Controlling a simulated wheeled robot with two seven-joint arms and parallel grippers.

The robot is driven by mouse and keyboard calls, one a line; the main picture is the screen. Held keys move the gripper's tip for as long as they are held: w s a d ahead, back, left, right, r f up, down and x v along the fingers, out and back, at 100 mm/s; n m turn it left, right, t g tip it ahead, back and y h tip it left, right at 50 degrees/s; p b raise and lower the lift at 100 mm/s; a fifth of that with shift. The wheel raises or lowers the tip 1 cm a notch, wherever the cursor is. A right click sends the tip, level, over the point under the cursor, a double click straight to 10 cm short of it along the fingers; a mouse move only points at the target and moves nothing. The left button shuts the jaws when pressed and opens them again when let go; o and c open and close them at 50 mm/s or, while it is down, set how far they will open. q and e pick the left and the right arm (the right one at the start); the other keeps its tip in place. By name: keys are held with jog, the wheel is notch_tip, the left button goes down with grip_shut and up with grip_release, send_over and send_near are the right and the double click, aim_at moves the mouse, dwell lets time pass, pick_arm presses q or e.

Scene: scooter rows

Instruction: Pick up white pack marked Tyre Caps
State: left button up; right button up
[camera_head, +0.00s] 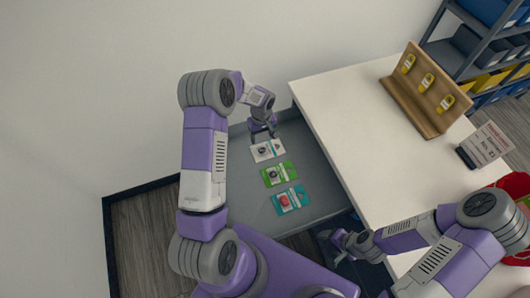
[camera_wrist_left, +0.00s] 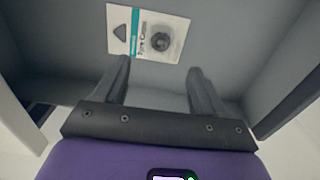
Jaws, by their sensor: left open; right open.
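The white pack marked Tyre Caps (camera_head: 267,150) lies flat in the grey drawer (camera_head: 243,190), at its far end. My left gripper (camera_head: 263,133) is just beyond the pack, pointing down, open and empty. In the left wrist view the pack (camera_wrist_left: 148,34) lies ahead of the two spread fingers (camera_wrist_left: 158,68), with a round dark item behind its clear window. The fingers appear apart from it. My right gripper (camera_head: 334,244) is open and empty at the lower middle, by the table's near edge.
A green pack (camera_head: 279,174) and a teal pack with a red item (camera_head: 290,200) lie in a row nearer to me. The white table (camera_head: 345,125) borders the drawer on the right and bears a wooden stand (camera_head: 420,95) and a sign (camera_head: 487,145).

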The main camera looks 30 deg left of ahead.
aim_at(262, 148)
pick_arm(q)
notch_tip(262, 148, down, 8)
jog(key=shift+f, duration=0.2)
jog(key=c, duration=1.2)
jog(key=shift+o, duration=0.2)
jog(key=shift+r, duration=0.1)
